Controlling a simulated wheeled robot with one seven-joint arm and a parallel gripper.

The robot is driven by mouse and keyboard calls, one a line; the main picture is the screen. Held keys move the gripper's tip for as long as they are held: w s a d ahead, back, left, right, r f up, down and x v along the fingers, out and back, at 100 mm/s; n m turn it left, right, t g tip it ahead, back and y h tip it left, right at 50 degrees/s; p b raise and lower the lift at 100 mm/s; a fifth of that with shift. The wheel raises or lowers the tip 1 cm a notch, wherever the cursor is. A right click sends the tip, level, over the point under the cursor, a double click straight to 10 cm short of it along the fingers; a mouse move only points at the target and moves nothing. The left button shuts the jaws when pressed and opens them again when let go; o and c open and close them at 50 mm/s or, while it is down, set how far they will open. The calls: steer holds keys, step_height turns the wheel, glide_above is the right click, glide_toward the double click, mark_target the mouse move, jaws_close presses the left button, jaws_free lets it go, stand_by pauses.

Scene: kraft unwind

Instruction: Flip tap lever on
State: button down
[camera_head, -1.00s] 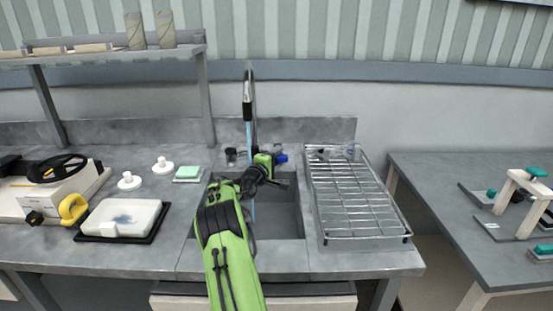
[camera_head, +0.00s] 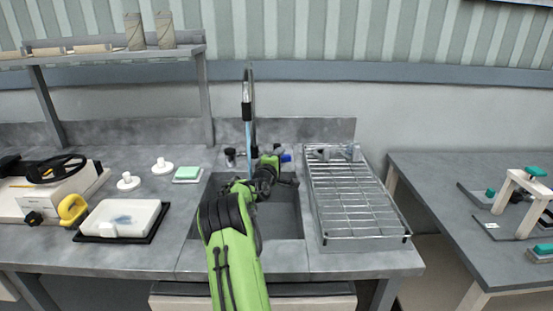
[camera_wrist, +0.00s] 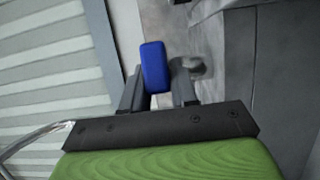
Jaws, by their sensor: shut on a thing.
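The tap (camera_head: 248,100) stands at the back of the sink, with a tall spout and a pale blue stream running down from it. The blue tap lever (camera_head: 286,158) shows just right of my arm's end in the head view. In the wrist view the blue lever (camera_wrist: 154,67) sits between the two fingers. My gripper (camera_wrist: 158,85) is shut on it. In the head view my gripper (camera_head: 274,168) is over the back of the sink, its fingers mostly hidden by the arm.
The sink basin (camera_head: 285,222) lies under my arm. A wire drying rack (camera_head: 355,200) stands right of it. A dark knob (camera_head: 230,156) is left of the tap. A green sponge (camera_head: 187,173) and a white tray (camera_head: 122,218) lie on the left counter.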

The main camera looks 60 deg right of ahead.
steer(key=shift+s+d+n+t+p, duration=0.15)
steer(key=shift+n+t, duration=0.15)
steer(key=shift+t, duration=0.3)
steer(key=shift+s+d+n+t+p, duration=0.15)
steer(key=shift+n+t, duration=0.15)
steer(key=shift+t, duration=0.3)
steer(key=shift+a, duration=0.1)
steer(key=c, duration=1.1)
jaws_free()
steer(key=v, duration=1.5)
steer(key=shift+a+r+b, duration=0.25)
steer(key=shift+a+b, duration=0.15)
